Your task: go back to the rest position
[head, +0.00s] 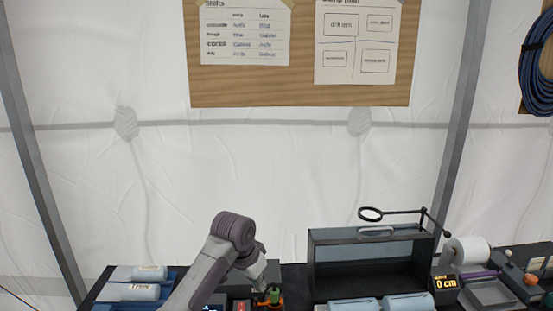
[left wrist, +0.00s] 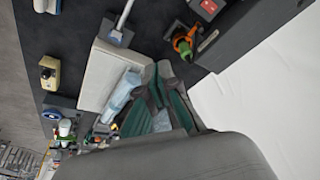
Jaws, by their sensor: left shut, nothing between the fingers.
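My left arm rises from the bottom of the head view and bends over the dark bench. Its hand end (head: 256,270) points down and away, near a small orange and green item (head: 273,296). In the left wrist view my left gripper (left wrist: 158,80) shows its grey fingers with green pads, shut and holding nothing. A light blue roll-like item (left wrist: 122,96) lies beyond the fingers, against a pale box (left wrist: 104,72); I cannot tell whether they touch it. My right gripper is in neither view.
Blue rolls (head: 140,292) lie at the left. A tent wall closes the back.

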